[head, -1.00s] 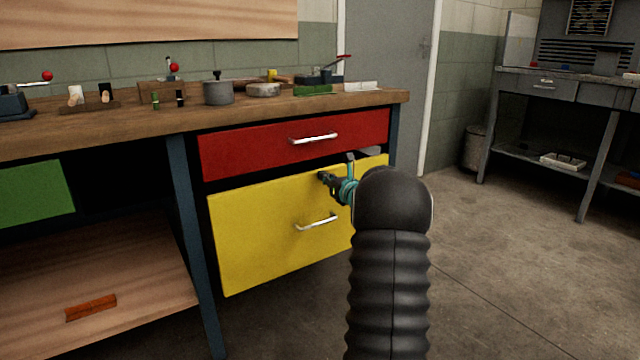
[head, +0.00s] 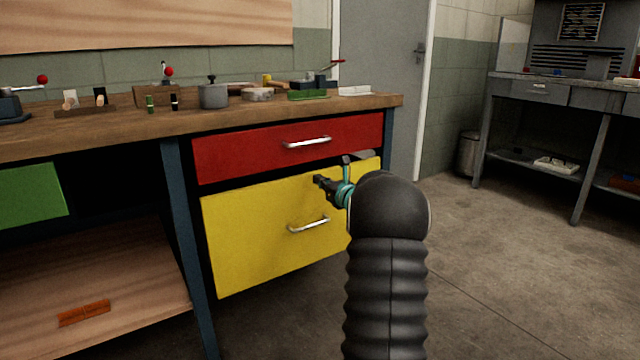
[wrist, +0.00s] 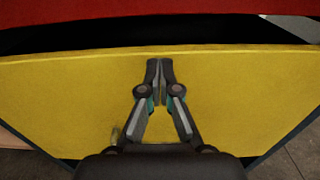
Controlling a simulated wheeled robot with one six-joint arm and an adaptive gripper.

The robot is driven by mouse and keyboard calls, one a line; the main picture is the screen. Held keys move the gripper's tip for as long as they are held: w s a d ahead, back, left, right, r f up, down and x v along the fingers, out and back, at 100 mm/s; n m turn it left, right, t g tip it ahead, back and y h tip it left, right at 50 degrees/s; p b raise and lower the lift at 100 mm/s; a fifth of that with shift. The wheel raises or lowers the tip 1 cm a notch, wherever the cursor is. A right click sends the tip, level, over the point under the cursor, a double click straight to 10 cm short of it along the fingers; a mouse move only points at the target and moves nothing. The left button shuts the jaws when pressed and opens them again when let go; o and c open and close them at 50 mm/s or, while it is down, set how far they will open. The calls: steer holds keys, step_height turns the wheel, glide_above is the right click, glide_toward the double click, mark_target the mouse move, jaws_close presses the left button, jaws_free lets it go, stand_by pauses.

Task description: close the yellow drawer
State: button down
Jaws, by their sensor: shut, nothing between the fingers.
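The yellow drawer (head: 255,225) sits under the red drawer (head: 235,153) in the workbench. A dark gap shows above its front, so it stands somewhat open. Its silver handle (head: 309,224) is in the middle of the front. My gripper (head: 317,181) is in front of the upper part of the yellow front, above the handle. In the wrist view my gripper (wrist: 160,62) is shut and empty, its fingertips just below the top edge of the yellow drawer (wrist: 235,95). I cannot tell whether the tips touch the front. My arm hides the drawer's right part.
The wooden bench top (head: 110,125) above holds a grey pot (head: 213,97) and several small tools. A green drawer (head: 30,195) and a lower wooden shelf (head: 100,265) are at left. Open floor (head: 500,260) lies at right, before another bench.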

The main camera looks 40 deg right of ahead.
steer(key=s, duration=1.1)
steer(key=shift+s+a+f, duration=0.15)
steer(key=shift+s+a, duration=0.05)
steer(key=shift+s, duration=0.15)
